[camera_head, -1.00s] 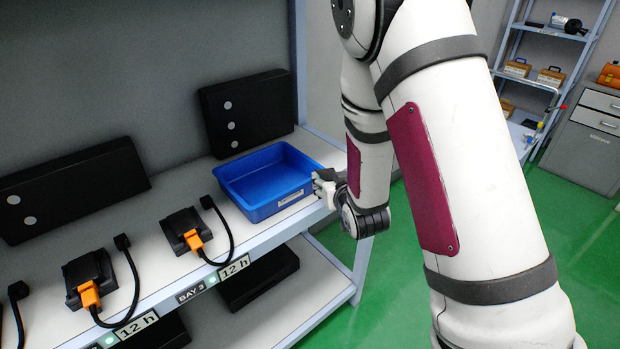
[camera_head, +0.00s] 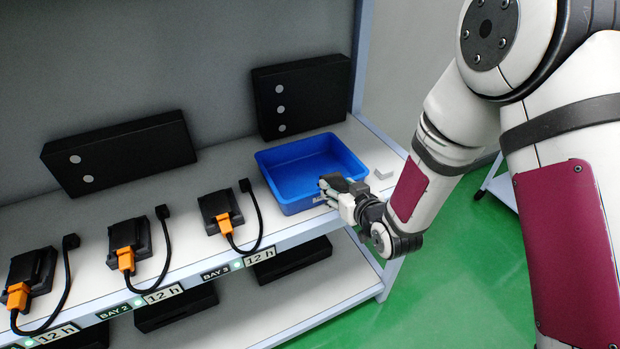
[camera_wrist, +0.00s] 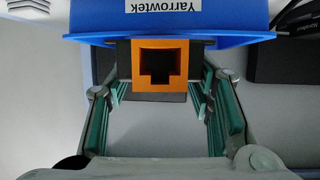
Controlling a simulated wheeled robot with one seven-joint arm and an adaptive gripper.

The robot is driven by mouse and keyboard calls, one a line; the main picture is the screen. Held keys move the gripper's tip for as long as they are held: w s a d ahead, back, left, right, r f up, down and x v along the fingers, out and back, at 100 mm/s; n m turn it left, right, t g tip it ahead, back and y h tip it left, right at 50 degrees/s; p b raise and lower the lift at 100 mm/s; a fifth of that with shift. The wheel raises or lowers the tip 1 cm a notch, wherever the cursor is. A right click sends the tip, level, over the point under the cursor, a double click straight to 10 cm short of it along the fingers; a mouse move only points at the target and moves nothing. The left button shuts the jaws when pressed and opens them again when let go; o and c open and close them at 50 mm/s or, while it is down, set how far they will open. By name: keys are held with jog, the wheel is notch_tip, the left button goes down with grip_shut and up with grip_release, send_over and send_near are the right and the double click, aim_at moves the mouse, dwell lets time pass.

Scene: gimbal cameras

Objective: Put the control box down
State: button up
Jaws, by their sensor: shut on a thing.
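In the wrist view, the control box, a dark body with an orange square socket (camera_wrist: 160,58), sits between the green-padded fingers of my gripper (camera_wrist: 160,88). My gripper is shut on it. In the head view my gripper (camera_head: 337,188) is at the front right of the blue tray (camera_head: 283,196), by the shelf's front edge.
Several black units with orange plugs (camera_head: 128,245) and black cables stand on the shelf (camera_head: 190,205) to the left. Two larger black boxes (camera_head: 120,155) (camera_head: 305,95) lean at the back. A small pale block (camera_head: 384,172) lies right of the tray.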

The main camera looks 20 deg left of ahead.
jog(key=s+a+n+y, duration=0.1)
jog(key=s+a, duration=0.2)
jog(key=a, duration=0.2)
jog(key=shift+g, duration=0.4)
jog(key=w+a, duration=0.2)
jog(key=w, duration=0.2)
jog(key=w+a+f, duration=0.1)
jog(key=w+a, duration=0.1)
jog(key=w, duration=0.3)
jog(key=w+a, duration=0.3)
jog(key=w, duration=0.1)
jog(key=shift+w+f, duration=0.15)
jog(key=shift+w, duration=0.15)
notch_tip(320, 180, down, 3)
jog(key=shift+r+p, duration=0.1)
jog(key=shift+p, duration=0.45)
jog(key=shift+w+f, duration=0.1)
jog(key=shift+f, duration=0.25)
jog(key=shift+f, duration=0.55)
jog(key=shift+f, duration=0.1)
jog(key=o, duration=1.3)
jog(key=shift+c, duration=0.2)
